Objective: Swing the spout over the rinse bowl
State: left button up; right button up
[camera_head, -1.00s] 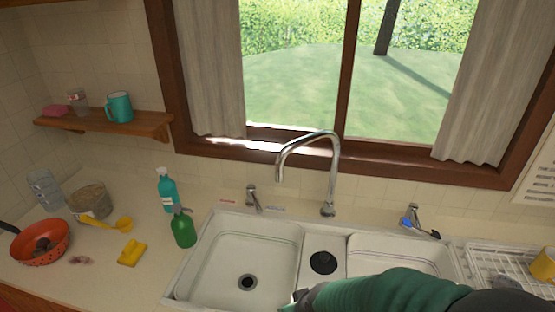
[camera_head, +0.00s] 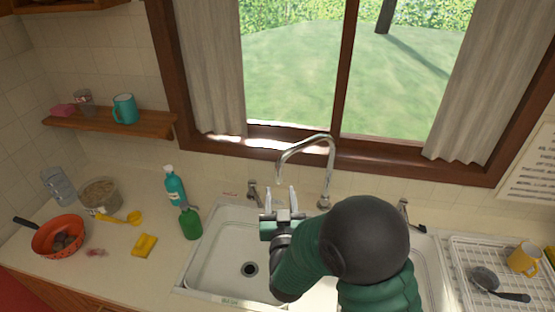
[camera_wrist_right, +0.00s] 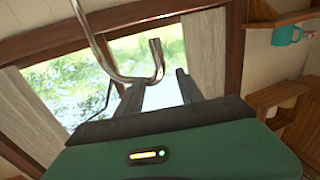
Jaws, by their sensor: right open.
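The chrome spout (camera_head: 308,142) arches up from its base behind the sink and bends left, its end hanging over the back of the left basin (camera_head: 225,245). My right gripper (camera_head: 280,192) is open, fingers pointing up, just below the spout's end. In the right wrist view the spout's hooked end (camera_wrist_right: 157,60) shows between and beyond the two open fingers (camera_wrist_right: 158,84); I cannot tell whether they touch it. The right basin (camera_head: 432,270) is mostly hidden behind my right arm, and the middle of the sink is hidden too. My left gripper is out of view.
Tap handles (camera_head: 253,192) and (camera_head: 402,210) flank the spout. A dish rack (camera_head: 500,265) is at right.

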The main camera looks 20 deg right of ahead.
jog(key=p+x, duration=0.4)
jog(key=x, duration=1)
jog(key=shift+d, duration=0.1)
grip_shut()
dwell(0.7)
